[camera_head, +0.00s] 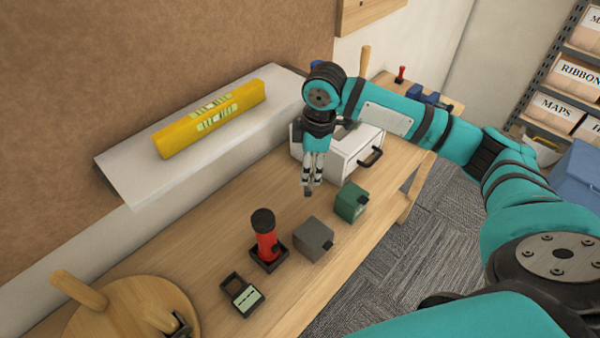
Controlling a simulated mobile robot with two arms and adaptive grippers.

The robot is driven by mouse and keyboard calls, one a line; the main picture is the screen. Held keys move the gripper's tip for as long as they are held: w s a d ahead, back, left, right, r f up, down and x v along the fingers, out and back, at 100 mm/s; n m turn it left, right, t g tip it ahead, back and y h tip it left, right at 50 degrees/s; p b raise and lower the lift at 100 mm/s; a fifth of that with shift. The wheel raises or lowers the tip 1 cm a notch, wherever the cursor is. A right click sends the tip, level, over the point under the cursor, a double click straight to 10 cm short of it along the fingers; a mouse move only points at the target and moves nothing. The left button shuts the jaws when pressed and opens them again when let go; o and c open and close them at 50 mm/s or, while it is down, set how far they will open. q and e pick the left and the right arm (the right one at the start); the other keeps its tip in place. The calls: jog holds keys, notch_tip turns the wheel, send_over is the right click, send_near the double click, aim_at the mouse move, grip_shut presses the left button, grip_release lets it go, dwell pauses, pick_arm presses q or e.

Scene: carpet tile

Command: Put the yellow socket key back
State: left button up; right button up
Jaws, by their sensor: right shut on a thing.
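My right gripper (312,184) points down over the bench in front of the white drawer box. It is shut on a small dark thing (308,191), mostly hidden between the fingers. I cannot tell from here whether that is the yellow socket key; no yellow key shows clearly. A red cylinder with a black cap (266,238) stands upright in a square black holder. A second black holder (241,294) with a pale label lies in front of it and looks empty. A grey block (314,239) and a green block (350,202) stand nearby. My left gripper is out of view.
A yellow spirit level (211,119) lies on a raised grey shelf (135,178). The white drawer box (348,153) with a black handle stands behind the gripper. A round wooden board (125,305) with a handle is at the lower left.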

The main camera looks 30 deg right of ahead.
pick_arm(q)
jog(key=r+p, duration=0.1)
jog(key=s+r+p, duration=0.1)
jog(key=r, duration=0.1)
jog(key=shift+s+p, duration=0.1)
jog(key=shift+p, duration=0.25)
pick_arm(e)
notch_tip(320, 180, down, 7)
jog(key=w+a, duration=0.1)
jog(key=w, duration=0.2)
jog(key=shift+s+f, duration=0.1)
jog(key=shift+f, duration=0.05)
jog(key=o, duration=1.6)
pick_arm(q)
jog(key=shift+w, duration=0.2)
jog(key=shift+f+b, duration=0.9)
jog(key=shift+b, duration=0.05)
pick_arm(e)
jog(key=r, duration=0.8)
jog(key=s+r, duration=0.1)
jog(key=r, duration=0.3)
jog(key=shift+d+r, duration=0.1)
jog(key=shift+d, duration=0.3)
